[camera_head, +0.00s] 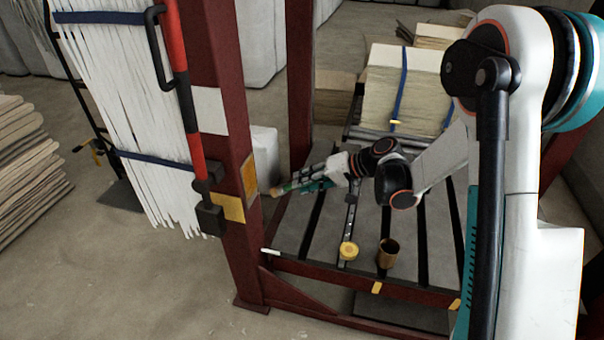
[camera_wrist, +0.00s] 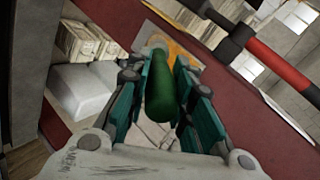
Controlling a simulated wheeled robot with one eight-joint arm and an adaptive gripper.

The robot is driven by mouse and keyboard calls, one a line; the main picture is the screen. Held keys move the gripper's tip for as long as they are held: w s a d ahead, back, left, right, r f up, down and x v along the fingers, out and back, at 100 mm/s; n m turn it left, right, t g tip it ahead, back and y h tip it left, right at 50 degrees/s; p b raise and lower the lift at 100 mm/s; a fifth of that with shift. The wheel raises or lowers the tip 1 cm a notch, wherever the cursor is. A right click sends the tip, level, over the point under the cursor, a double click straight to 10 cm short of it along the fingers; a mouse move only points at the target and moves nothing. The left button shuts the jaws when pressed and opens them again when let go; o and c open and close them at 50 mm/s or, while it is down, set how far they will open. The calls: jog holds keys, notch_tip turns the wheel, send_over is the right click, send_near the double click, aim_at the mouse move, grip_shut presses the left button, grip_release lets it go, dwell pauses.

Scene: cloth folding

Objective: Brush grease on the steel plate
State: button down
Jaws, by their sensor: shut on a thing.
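My gripper (camera_head: 308,183) is shut on a brush (camera_head: 285,188) with a green handle, which also shows between the fingers in the wrist view (camera_wrist: 160,92). The brush points left toward the red post in the head view. Its tip is close to the post's right face; I cannot tell if it touches. On that face is an orange-yellow patch (camera_head: 249,174). In the wrist view the patch (camera_wrist: 182,52) lies on a pale plate (camera_wrist: 157,32), partly hidden by the brush and fingers. An open brass-coloured cup (camera_head: 388,258) stands on the slatted platform.
A round yellow lid-like piece (camera_head: 349,251) lies left of the cup. The red post (camera_head: 225,130) carries a red-and-black bar (camera_head: 184,95) and another yellow patch (camera_head: 228,207). White hanging strips (camera_head: 125,120) are at left. Strapped cloth stacks (camera_head: 395,95) stand behind the platform.

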aim_at(279, 194)
notch_tip(279, 194, down, 7)
jog(key=a, duration=0.1)
jog(key=shift+w+a, duration=0.35)
jog(key=shift+a, duration=0.6)
jog(key=shift+w+a, duration=0.3)
jog(key=shift+a, duration=0.65)
jog(key=shift+w+a, duration=0.35)
jog(key=shift+a, duration=0.6)
jog(key=shift+w+a, duration=0.25)
jog(key=shift+a, duration=0.25)
jog(key=shift+r, duration=0.1)
